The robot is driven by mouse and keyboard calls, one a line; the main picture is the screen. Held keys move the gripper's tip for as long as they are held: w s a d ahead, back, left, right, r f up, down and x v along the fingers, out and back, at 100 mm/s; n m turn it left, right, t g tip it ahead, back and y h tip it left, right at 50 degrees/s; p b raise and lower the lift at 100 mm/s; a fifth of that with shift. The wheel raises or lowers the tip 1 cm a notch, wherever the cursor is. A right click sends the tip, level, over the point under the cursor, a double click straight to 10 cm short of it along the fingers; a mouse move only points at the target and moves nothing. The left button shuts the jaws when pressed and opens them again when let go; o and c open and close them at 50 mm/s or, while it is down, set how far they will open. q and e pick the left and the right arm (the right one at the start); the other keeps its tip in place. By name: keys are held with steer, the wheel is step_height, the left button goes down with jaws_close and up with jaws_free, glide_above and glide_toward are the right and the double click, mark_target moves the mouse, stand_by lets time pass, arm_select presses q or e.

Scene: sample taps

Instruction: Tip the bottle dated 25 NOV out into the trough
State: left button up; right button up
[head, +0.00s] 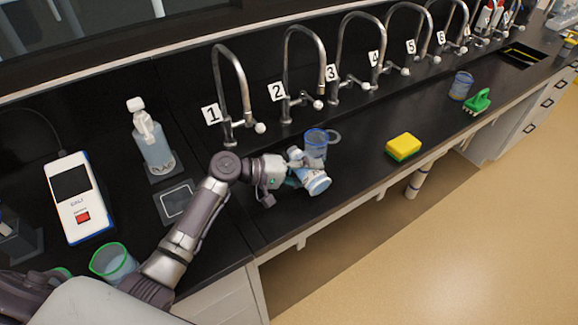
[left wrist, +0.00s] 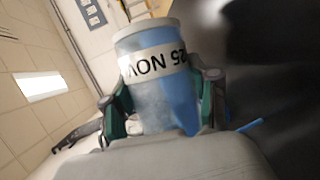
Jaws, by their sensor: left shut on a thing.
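My left gripper (head: 296,178) is shut on a clear bottle (head: 317,183) of blue liquid and holds it tilted, over the black surface under the taps. In the left wrist view the bottle (left wrist: 160,88) stands between both fingers of the left gripper (left wrist: 165,105). Its white label (left wrist: 153,65) reads 25 NOV, turned over in that picture. Whether liquid is leaving the mouth cannot be told. The trough's outline is hard to make out against the black bench. My right gripper is not in view.
A blue-rimmed beaker (head: 316,143) stands just behind the held bottle. A yellow sponge (head: 404,147), a blue container (head: 461,86) and a green brush (head: 477,101) lie farther right. Numbered taps (head: 236,90) line the back. A dispenser bottle (head: 150,140), meter (head: 80,198) and green-rimmed beaker (head: 113,264) stand left.

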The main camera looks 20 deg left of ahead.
arm_select(q)
steer(key=shift+f+n+h, duration=0.1)
steer(key=shift+n+h, duration=0.3)
steer(key=shift+n, duration=0.2)
stand_by(0.9)
steer(key=shift+w+a+r+n+h, duration=0.15)
steer(key=shift+r+n+h, duration=0.25)
steer(key=shift+r+n, duration=0.2)
stand_by(0.8)
steer(key=shift+w+a+f+n+h+b, duration=0.15)
steer(key=shift+a+n+h+b, duration=0.1)
steer(key=shift+n+h+b, duration=0.35)
stand_by(0.8)
